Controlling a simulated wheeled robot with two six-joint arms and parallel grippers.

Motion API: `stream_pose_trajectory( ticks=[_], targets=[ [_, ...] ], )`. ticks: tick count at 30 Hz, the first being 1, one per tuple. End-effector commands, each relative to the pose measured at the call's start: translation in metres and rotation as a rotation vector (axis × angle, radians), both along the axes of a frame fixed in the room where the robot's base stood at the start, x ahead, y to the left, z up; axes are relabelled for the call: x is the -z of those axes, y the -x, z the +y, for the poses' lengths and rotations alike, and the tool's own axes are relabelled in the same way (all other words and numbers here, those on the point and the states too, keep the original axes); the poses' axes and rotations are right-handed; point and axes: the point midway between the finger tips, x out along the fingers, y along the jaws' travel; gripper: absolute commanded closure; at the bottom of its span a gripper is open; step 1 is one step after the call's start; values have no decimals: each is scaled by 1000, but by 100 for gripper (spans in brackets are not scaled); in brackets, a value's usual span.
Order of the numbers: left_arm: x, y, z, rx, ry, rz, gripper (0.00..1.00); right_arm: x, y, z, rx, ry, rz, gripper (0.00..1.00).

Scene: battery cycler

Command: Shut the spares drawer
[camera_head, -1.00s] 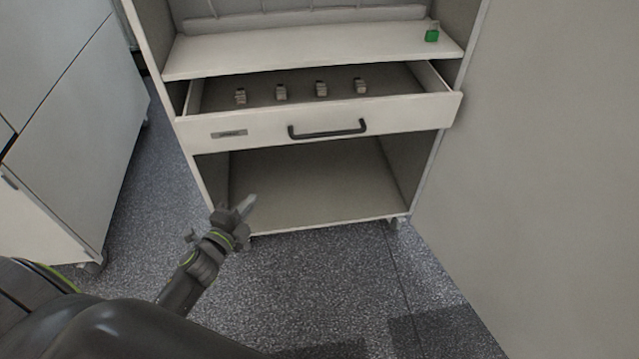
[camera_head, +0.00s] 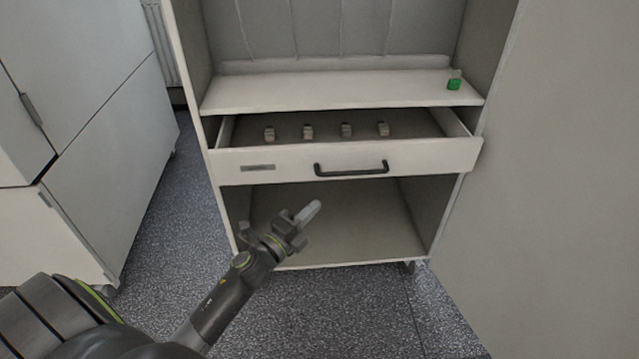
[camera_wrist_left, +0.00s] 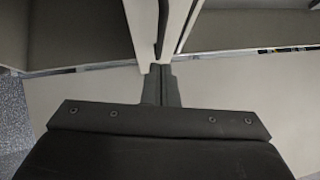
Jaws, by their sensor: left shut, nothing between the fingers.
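The spares drawer (camera_head: 430,158) is pulled partly out of the white cabinet, under its shelf. It has a dark bar handle (camera_head: 351,169) and a small label (camera_head: 257,168) on its front. Several small grey parts (camera_head: 308,131) stand in a row inside it. My left gripper (camera_head: 309,212) is shut and empty, below and in front of the drawer front, left of the handle, apart from it in the head view. In the left wrist view its closed fingers (camera_wrist_left: 160,85) point at pale panels; which panel is which is hard to tell. My right gripper is not in view.
A green-and-clear item (camera_head: 454,82) sits at the right end of the shelf (camera_head: 330,90). The open lower compartment (camera_head: 390,215) is empty. A grey cabinet (camera_head: 110,160) stands at the left and a pale panel (camera_head: 560,180) at the right. The floor in front is clear.

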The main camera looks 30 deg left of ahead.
Motion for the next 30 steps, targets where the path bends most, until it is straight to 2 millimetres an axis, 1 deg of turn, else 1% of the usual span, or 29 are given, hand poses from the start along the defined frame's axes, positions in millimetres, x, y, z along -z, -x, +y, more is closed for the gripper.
stream_pose_trajectory(
  ticks=[1,6,9,12,17,27,30],
  targets=[
    [-4,-10,-2,0,1,-2,100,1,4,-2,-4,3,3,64],
    [-8,-40,-9,2,2,-2,100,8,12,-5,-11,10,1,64],
    [-9,-52,4,1,-3,-1,100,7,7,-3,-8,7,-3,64],
    [-11,-61,10,1,-2,-1,100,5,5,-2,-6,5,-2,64],
    [-12,-67,15,0,1,0,100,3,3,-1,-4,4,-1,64],
    [-13,-68,15,0,1,0,100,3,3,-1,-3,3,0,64],
    [-12,-71,17,1,0,-1,100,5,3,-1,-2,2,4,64]
  ],
)
